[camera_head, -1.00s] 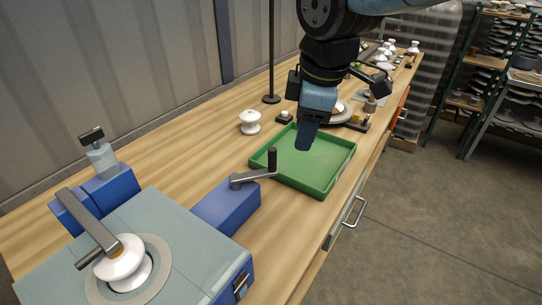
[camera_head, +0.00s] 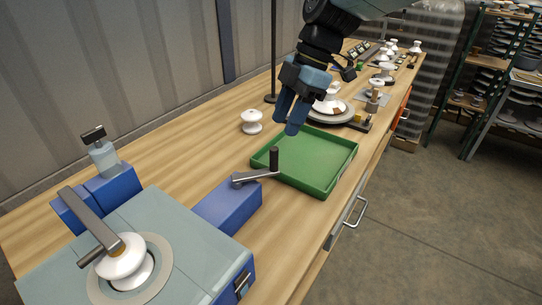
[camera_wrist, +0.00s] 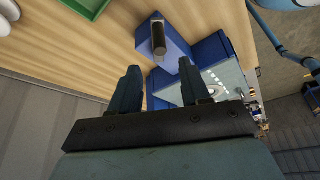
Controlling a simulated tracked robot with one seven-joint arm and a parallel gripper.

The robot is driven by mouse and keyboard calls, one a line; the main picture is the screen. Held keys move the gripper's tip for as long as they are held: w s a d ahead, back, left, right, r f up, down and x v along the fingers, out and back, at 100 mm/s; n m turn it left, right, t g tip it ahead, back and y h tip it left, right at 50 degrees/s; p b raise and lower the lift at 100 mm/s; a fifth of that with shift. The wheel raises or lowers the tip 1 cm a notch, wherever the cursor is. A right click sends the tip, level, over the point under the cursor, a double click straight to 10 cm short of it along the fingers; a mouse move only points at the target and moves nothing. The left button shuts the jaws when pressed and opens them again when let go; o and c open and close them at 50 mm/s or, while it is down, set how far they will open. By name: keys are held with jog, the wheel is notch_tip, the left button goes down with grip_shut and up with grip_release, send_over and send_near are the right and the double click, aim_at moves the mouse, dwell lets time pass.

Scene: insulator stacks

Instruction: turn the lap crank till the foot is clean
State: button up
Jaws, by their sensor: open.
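The lap machine (camera_head: 205,262) stands at the front left of the bench, a grey-green top on a blue body. A white insulator (camera_head: 125,262) sits on its round plate under a grey arm (camera_head: 88,217). The crank (camera_head: 254,176), a grey lever with an upright black handle, is on a blue box (camera_head: 228,204) beside the lap. My gripper (camera_head: 291,116) is open and empty above the green tray's far edge, apart from the crank. In the wrist view my gripper (camera_wrist: 161,82) has its fingers spread, with the crank handle (camera_wrist: 158,35) beyond them. The insulator's foot is hidden.
A green tray (camera_head: 335,181) lies empty right of the crank. A white insulator (camera_head: 251,121) stands behind it. More insulators and fixtures (camera_head: 376,92) fill the bench's far end. A bottle (camera_head: 104,155) stands left of the lap. Bench wood between them is clear.

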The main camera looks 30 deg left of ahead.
aim_at(274, 148)
jog(key=x, duration=1)
grip_shut()
dwell(0.4)
